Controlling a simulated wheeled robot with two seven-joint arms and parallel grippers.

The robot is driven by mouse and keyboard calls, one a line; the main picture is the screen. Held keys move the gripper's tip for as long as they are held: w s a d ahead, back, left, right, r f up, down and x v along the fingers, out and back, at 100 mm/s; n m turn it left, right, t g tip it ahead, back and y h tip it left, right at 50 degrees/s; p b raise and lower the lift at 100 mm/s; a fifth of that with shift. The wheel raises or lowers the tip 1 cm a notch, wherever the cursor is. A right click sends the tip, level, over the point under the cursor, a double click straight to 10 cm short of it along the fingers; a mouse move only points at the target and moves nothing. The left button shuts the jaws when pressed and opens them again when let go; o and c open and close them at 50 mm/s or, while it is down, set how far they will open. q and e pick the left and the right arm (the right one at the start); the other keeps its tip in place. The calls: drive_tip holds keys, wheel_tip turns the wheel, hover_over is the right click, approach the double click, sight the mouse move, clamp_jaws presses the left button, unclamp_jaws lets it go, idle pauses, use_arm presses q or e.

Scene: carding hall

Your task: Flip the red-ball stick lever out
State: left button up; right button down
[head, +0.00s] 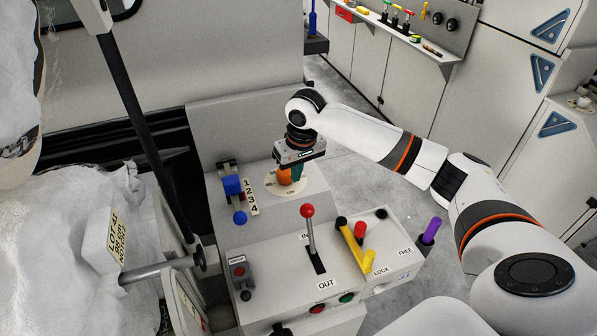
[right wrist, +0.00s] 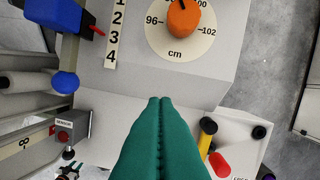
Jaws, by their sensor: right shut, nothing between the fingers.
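The red-ball stick lever (head: 308,212) stands up from a dark slot in the sloping white panel (head: 278,262), between the IN and OUT labels. Its ball is at the IN end of the picture, away from OUT. My right gripper (head: 297,174) is above and behind the lever, over the orange dial, apart from the ball. In the right wrist view its teal fingers (right wrist: 160,104) are pressed together and empty. The red-ball lever does not show in that view; the fingers cover that part of the panel. I cannot make out my left gripper in either view.
An orange dial (right wrist: 184,20) marked in cm lies behind the lever. A blue-ball lever (head: 240,217) stands left, with a sensor box (head: 239,271) below it. Yellow (head: 352,244) and red (head: 360,231) handles stand close right; a purple handle (head: 431,230) is farther right.

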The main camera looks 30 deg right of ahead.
wheel_tip(320, 180, down, 7)
drive_tip(key=w+p, duration=0.1)
drive_tip(key=s+p, duration=0.1)
drive_tip(key=s, duration=0.1)
drive_tip(key=s+p, duration=0.1)
drive_tip(key=s, duration=0.1)
drive_tip(key=shift+a+r, duration=0.2)
drive_tip(key=shift+r, duration=0.2)
drive_tip(key=shift+w, duration=0.1)
